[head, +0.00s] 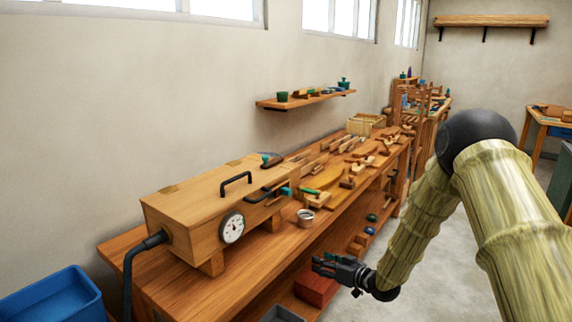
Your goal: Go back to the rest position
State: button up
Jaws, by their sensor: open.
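My gripper (338,268) is at the lower middle of the head view, at the end of my bark-textured arm. It is in front of the long wooden workbench (190,292), off its front edge. Its dark fingers point left, are open and hold nothing that I can see. My arm bends at a black joint at the right and comes down to the gripper.
A wooden box with a dial gauge (232,228) and a black hose stands on the bench. A metal cup (306,217) and several tools lie beyond it. A red box (316,288) is on the lower shelf behind my gripper. A blue bin (50,297) is at lower left.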

jog(key=s+d+f+m+g+h, duration=0.2)
jog(key=s+f+h, duration=0.1)
jog(key=s+f, duration=0.9)
jog(key=s+d+f+m+g+h, duration=0.2)
jog(key=s+f+g+h, duration=0.1)
jog(key=s+f, duration=0.95)
jog(key=s+d+f+m+g+h, duration=0.1)
jog(key=s+d+g+h, duration=0.1)
jog(key=s, duration=1.4)
jog(key=s+d+f+m+g+h, duration=0.1)
jog(key=s+d+g, duration=0.2)
jog(key=s, duration=1.3)
jog(key=shift+d+f+g+h, duration=0.15)
jog(key=shift+g+h, duration=0.25)
jog(key=shift+g, duration=0.3)
